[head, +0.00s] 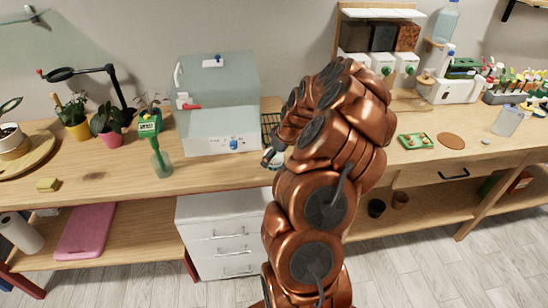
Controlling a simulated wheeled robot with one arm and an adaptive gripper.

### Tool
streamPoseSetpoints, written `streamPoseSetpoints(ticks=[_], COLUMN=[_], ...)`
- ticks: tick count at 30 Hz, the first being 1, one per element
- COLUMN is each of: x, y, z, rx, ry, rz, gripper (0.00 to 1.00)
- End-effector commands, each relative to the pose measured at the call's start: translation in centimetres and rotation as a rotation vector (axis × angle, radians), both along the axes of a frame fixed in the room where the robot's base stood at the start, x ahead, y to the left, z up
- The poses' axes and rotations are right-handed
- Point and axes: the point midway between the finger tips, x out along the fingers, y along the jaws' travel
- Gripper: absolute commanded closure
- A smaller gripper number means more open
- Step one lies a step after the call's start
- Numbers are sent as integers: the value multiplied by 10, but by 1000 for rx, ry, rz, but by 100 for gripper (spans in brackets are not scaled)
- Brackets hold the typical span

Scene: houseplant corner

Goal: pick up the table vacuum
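My copper-coloured arm reaches over the front edge of the wooden table, and my gripper (270,161) is low over the tabletop, right of the pale glass-fronted box. A small pale, teal-tinted thing (278,165) shows at the gripper, mostly hidden by the gripper and arm. It may be the table vacuum, but too little of it shows to be sure. I cannot tell whether the fingers are open or shut on it. No other thing is clearly a table vacuum.
The pale box (218,105) stands close left of the gripper. A dark wire rack (269,127) is just behind. A green-topped bottle (157,150), potted plants (107,125) and a yellow sponge (48,184) are further left. A green tray (417,141) lies right of my arm.

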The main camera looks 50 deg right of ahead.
Motion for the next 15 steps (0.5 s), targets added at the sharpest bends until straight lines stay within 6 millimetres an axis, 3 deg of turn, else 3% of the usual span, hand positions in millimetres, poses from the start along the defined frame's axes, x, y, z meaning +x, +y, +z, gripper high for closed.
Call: streamPoseSetpoints(ticks=[4, 15], x=[0, 0], y=[0, 0], z=[0, 0], rx=[0, 1], ry=[0, 0], rz=[0, 0], gripper=[1, 39])
